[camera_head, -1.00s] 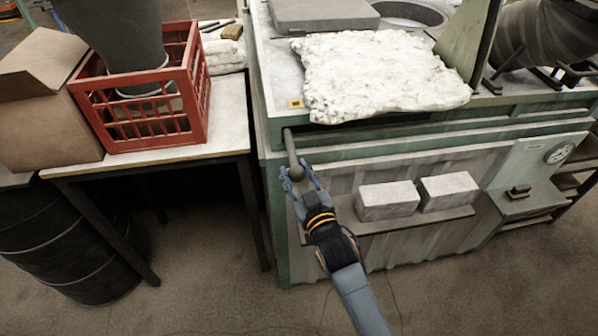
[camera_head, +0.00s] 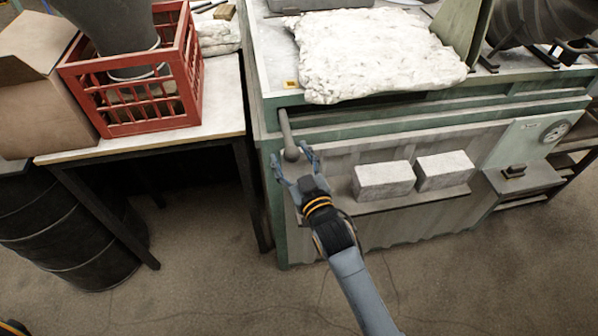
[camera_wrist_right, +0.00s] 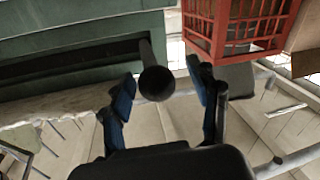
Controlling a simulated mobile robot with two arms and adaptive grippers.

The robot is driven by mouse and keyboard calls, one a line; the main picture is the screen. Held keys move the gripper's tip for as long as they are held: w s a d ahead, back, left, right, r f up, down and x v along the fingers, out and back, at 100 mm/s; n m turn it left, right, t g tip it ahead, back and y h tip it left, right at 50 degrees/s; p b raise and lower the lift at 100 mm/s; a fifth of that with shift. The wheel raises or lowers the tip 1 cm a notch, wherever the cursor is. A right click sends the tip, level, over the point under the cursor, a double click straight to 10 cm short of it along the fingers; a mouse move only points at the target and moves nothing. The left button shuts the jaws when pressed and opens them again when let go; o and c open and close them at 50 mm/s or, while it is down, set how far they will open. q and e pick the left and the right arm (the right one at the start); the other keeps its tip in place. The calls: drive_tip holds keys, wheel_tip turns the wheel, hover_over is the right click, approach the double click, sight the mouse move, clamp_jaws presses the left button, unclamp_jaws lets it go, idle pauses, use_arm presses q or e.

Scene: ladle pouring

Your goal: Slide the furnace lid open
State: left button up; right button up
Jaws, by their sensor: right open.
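The green furnace (camera_head: 420,122) stands right of centre. At the top edge of the head view, only the lower part of a grey slab (camera_head: 318,5), which looks like the lid, shows on the furnace top. A grey rod handle (camera_head: 285,130) with a ball knob (camera_head: 291,154) sticks out from a slot under the furnace's top left corner. My right gripper (camera_head: 292,160) is open, its fingers spread on either side of the knob and apart from it. The right wrist view shows the dark knob (camera_wrist_right: 157,84) between the two fingers. My left gripper is out of view.
A lumpy white slab (camera_head: 375,52) lies on the furnace's front edge. Two pale bricks (camera_head: 383,181) sit on a shelf below. At left, a table holds a red crate (camera_head: 150,115) and a cardboard box (camera_head: 40,110). A black barrel (camera_head: 75,240) stands beneath.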

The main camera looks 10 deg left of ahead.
drive_tip(key=v, duration=1.1)
drive_tip(key=shift+s, duration=0.2)
drive_tip(key=shift+a, duration=0.1)
drive_tip(key=s+d+f+m+g+h+b, duration=0.1)
drive_tip(key=s+d+f+g+h, duration=0.2)
drive_tip(key=f, duration=1)
drive_tip(key=s+d+f+m+g+h+b, duration=0.1)
drive_tip(key=s+d+f+g, duration=0.3)
drive_tip(key=f, duration=0.9)
drive_tip(key=s+d+f+m+h+b, duration=0.15)
drive_tip(key=d+f, duration=0.35)
drive_tip(key=f, duration=0.8)
drive_tip(key=s+d+f+g+h, duration=0.1)
drive_tip(key=s+d+f, duration=0.3)
drive_tip(key=s, duration=0.6)
drive_tip(key=s+d+f+m+g+h, duration=0.1)
drive_tip(key=s+d+f+g, duration=0.3)
drive_tip(key=s+f, duration=0.4)
drive_tip(key=s+d+f+m+g+h+b, duration=0.1)
drive_tip(key=s+d+f+g, duration=0.1)
drive_tip(key=s+d+f, duration=0.4)
drive_tip(key=s+f, duration=0.1)
drive_tip(key=s, duration=0.4)
drive_tip(key=shift+s+d+g, duration=0.25)
drive_tip(key=shift+s+g, duration=0.05)
drive_tip(key=shift+g, duration=0.1)
drive_tip(key=shift+o, duration=0.2)
